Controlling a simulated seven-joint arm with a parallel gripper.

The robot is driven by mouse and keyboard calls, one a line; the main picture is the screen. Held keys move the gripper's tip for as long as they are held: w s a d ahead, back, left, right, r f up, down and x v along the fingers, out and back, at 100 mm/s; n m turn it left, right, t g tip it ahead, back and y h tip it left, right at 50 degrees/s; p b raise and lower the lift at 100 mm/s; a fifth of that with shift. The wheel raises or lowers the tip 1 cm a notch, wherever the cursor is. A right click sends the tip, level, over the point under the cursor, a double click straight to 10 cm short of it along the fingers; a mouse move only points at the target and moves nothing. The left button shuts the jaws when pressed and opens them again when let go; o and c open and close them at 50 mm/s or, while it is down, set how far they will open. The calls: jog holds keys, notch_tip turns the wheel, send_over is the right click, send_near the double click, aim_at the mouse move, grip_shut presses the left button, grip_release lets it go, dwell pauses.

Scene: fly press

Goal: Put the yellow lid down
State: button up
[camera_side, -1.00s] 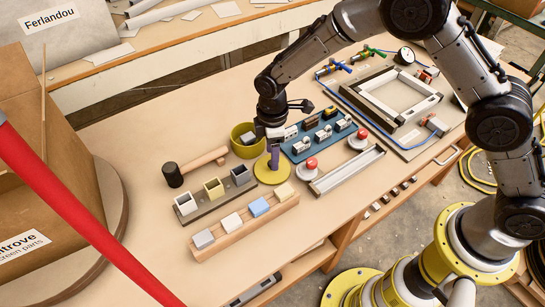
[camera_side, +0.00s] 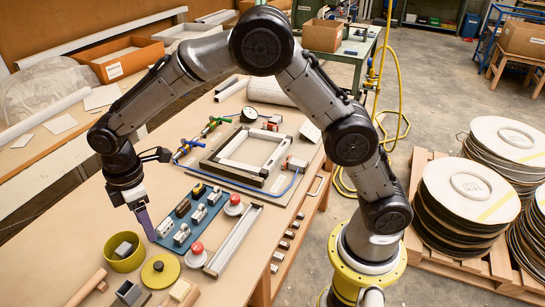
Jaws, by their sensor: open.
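The yellow lid (camera_side: 165,280) lies flat on the wooden table near the bottom of the side view, with a dark knob on its top. Beside it, to its left and a little farther back, stands the yellow pot (camera_side: 123,264), uncovered, with a grey block (camera_side: 123,249) inside. My gripper (camera_side: 150,235) points down behind the lid in the picture, at the left edge of the blue tray. It is open and apart from the lid, with nothing seen in it. One purple finger shows; the other is mostly hidden.
The blue tray (camera_side: 180,246) holds several small grey parts. Two red buttons (camera_side: 197,248) on round grey bases and a metal rail (camera_side: 232,240) lie right of it. A mallet handle (camera_side: 87,288) and small blocks (camera_side: 180,289) are cut off at the bottom edge.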

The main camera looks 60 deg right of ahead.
jog(key=s+d+r+m+t, duration=0.1)
jog(key=s+d+r+m, duration=0.2)
jog(key=s+d+r, duration=0.35)
jog(key=s+d+r+m+t, duration=0.1)
jog(key=s+d+r+m, duration=0.1)
jog(key=s, duration=0.5)
jog(key=s+d+r+m+t, duration=0.2)
jog(key=s+d+r+m, duration=0.1)
jog(key=s+d, duration=0.3)
jog(key=s+d+r+m+t, duration=0.1)
jog(key=s+d+m, duration=0.3)
jog(key=s, duration=0.4)
jog(key=shift+d+r+m, duration=0.25)
jog(key=shift+r+m, duration=0.25)
jog(key=shift+r, duration=0.3)
